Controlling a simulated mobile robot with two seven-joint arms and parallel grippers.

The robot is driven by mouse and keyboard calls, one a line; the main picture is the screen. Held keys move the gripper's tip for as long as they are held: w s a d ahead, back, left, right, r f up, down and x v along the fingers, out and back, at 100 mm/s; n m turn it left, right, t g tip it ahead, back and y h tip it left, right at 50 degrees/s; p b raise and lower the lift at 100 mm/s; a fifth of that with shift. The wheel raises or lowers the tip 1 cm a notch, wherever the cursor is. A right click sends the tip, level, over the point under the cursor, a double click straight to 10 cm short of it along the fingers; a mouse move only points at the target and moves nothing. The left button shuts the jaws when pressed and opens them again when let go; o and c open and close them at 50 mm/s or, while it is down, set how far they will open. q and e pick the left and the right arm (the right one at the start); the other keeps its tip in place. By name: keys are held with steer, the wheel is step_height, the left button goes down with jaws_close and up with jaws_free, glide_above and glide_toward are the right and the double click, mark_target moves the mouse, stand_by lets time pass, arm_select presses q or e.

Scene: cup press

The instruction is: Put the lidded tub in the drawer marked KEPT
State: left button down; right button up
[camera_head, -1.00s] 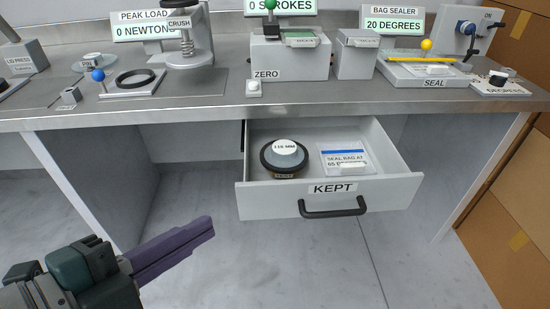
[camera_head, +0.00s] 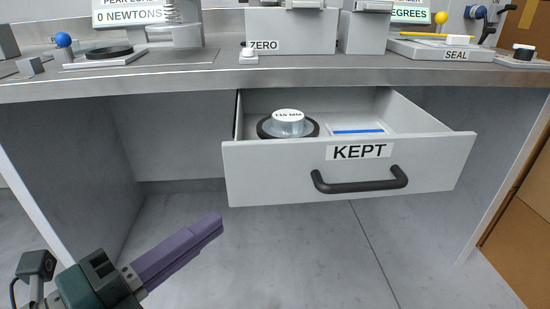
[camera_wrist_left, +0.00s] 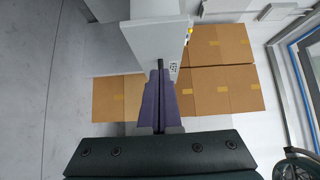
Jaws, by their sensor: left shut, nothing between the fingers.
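The drawer marked KEPT (camera_head: 290,183) is pulled out under the bench, with a black bar handle (camera_head: 360,188) on its front. Inside it, at the left, sits a round tub (camera_head: 288,124) with a dark wide rim and a white labelled top; its lower part is hidden by the drawer front. My left gripper (camera_head: 220,226) is shut and empty, in front of and below the drawer's left corner, apart from it. Its purple fingers are together in the left wrist view (camera_wrist_left: 158,100). My right gripper is not in view.
A bag with a blue strip (camera_head: 357,131) lies in the drawer beside the tub. The bench top (camera_head: 200,72) holds several devices, including a box marked ZERO (camera_head: 290,32) and the sealer (camera_head: 452,50). Cardboard boxes (camera_head: 520,225) stand at the right. The floor before the drawer is clear.

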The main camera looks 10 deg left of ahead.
mark_target(253, 177)
arm_select(q)
steer(key=w, duration=0.2)
steer(key=w+b, duration=0.1)
steer(key=w, duration=0.1)
steer(key=w+d+b, duration=0.1)
steer(key=w, duration=0.2)
steer(key=shift+f, duration=0.1)
steer(key=shift+w+a, duration=0.15)
steer(key=shift+w, duration=0.2)
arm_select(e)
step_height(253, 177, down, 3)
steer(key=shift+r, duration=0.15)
